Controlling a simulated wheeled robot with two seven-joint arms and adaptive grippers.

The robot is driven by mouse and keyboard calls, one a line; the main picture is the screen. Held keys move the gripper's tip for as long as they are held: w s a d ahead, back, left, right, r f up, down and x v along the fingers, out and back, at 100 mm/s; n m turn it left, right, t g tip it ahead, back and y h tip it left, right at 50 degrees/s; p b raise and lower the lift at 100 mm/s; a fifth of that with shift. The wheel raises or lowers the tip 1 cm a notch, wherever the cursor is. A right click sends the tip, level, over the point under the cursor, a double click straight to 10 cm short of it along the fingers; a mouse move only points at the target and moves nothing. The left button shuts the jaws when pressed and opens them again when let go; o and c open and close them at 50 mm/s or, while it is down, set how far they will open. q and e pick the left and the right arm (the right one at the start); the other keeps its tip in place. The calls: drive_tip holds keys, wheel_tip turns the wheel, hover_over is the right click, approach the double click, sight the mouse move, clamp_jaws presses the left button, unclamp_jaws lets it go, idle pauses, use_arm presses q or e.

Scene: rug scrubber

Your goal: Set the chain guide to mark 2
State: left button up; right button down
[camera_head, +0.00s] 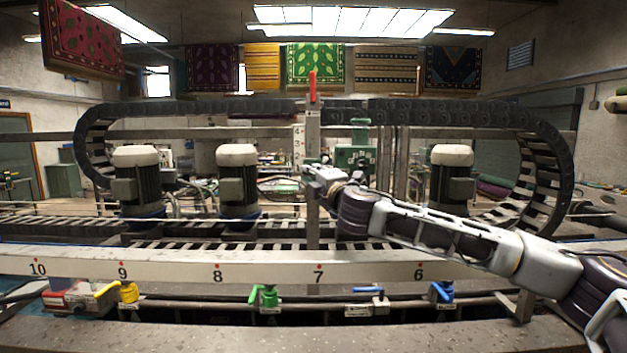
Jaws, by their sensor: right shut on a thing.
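An upright grey post with a red top (312,88) stands at the middle of the machine; I take it for the chain guide. Beside it is a pale scale plate (298,142) with small marks, of which 4 and 3 seem readable. The lower marks are hidden or too small to read. My right gripper (316,180) reaches in from the right and is shut at the post, below the readable marks. The held part is mostly covered by the fingers. My left gripper is not in view.
A green box with a dial (356,158) stands just right of the post. Motors (238,180) flank it, and a dark chain (220,110) loops above. A numbered rail (265,268) crosses in front, with coloured valves (268,296) below it.

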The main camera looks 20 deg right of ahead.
sight(309, 160)
drive_tip(key=shift+r, duration=1.5)
drive_tip(key=c, duration=1.5)
unclamp_jaws()
drive_tip(key=shift+s+f, duration=0.1)
drive_tip(key=shift+f, duration=0.1)
drive_tip(key=shift+s, duration=0.1)
drive_tip(key=shift+s+d+f, duration=0.1)
drive_tip(key=shift+s, duration=0.4)
drive_tip(key=shift+s+d+f, duration=0.2)
drive_tip(key=shift+s+f, duration=0.05)
drive_tip(key=shift+s, duration=1.5)
drive_tip(key=shift+s+d+f, duration=0.25)
drive_tip(key=shift+s, duration=1.55)
drive_tip(key=shift+s+d+f, duration=0.2)
drive_tip(key=shift+s+f, duration=0.05)
drive_tip(key=shift+s, duration=1.5)
